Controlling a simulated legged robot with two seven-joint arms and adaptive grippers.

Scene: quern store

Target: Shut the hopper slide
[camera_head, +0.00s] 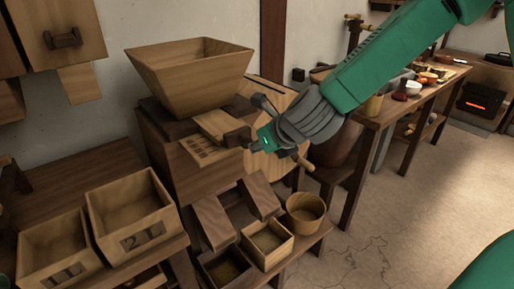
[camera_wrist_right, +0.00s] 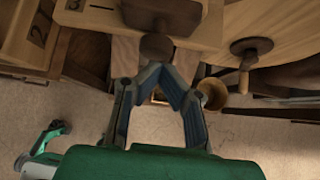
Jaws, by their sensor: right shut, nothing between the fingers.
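The wooden hopper (camera_head: 190,72) sits on top of the dark mill body. The slide (camera_head: 215,122), a light board, sticks out from under it toward the front right and has a dark end block (camera_head: 237,136). In the right wrist view the dark block (camera_wrist_right: 165,12) and a round brown knob (camera_wrist_right: 157,46) show at the top. My right gripper (camera_head: 252,145) is beside the slide's end in the head view. In the wrist view its fingers (camera_wrist_right: 159,73) are shut and empty, just below the knob; whether they touch it I cannot tell.
A crank handle (camera_head: 303,162) stands close below my right wrist. Two numbered bins (camera_head: 133,213) are at lower left. Small boxes (camera_head: 267,243) and a round wooden tub (camera_head: 306,212) stand below the mill. A side table (camera_head: 388,112) is at right; the floor there is clear.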

